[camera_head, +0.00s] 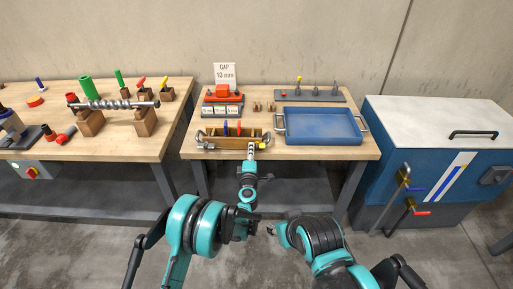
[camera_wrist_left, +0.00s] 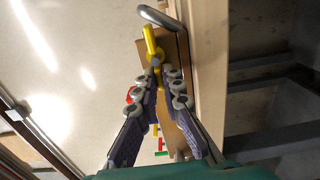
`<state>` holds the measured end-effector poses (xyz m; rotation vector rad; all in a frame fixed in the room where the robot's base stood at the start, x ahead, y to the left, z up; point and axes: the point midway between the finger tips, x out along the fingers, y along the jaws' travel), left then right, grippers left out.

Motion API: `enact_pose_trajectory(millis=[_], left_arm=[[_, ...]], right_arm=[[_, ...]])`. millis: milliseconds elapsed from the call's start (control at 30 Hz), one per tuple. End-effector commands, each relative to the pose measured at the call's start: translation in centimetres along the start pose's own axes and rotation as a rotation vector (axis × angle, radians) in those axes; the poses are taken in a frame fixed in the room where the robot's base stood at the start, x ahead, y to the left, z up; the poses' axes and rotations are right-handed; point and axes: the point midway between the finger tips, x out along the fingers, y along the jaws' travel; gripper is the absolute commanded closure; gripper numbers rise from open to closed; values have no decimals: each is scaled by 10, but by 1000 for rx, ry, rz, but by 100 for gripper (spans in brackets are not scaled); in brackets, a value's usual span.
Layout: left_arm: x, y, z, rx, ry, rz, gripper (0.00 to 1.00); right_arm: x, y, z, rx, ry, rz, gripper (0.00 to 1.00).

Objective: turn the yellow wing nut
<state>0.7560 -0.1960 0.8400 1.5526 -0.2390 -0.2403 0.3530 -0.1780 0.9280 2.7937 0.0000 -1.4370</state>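The yellow wing nut (camera_wrist_left: 152,45) shows in the left wrist view, just beyond my left fingertips, with a grey metal piece at its middle. In the head view it is a small yellow spot (camera_head: 262,146) at the front right of a wooden box (camera_head: 222,143). My left gripper (camera_wrist_left: 158,77) has its fingertips apart, one on each side of the line to the nut; I cannot tell whether they touch it. In the head view the left gripper (camera_head: 252,149) is at the box's front edge. My right gripper (camera_head: 270,231) hangs low in front of the bench, small and dark.
A blue tray (camera_head: 283,135) lies right of the box, with a grey peg plate (camera_head: 310,98) behind. Curved metal handles flank the box. Another bench (camera_head: 100,146) stands left.

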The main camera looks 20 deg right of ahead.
Motion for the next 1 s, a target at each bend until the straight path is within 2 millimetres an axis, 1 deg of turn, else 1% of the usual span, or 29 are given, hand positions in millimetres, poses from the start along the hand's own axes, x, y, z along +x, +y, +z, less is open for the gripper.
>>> enact_pose_trajectory(millis=[167, 267, 500, 600, 900, 1000], left_arm=[[0, 0, 0, 0, 0, 0, 100], [0, -1, 0, -40, 0, 0, 100], [0, -8, 2, -365, 0, 0, 100], [0, -9, 2, -438, 0, 0, 100], [0, -10, 2, -458, 0, 0, 100], [0, -11, 4, -535, 0, 0, 100]], right_arm=[[0, 0, 0, 0, 0, 0, 60], [0, 0, 0, 0, 0, 0, 60], [0, 0, 0, 0, 0, 0, 60], [0, 0, 0, 0, 0, 0, 60], [0, 0, 0, 0, 0, 0, 60], [0, 0, 0, 0, 0, 0, 60]])
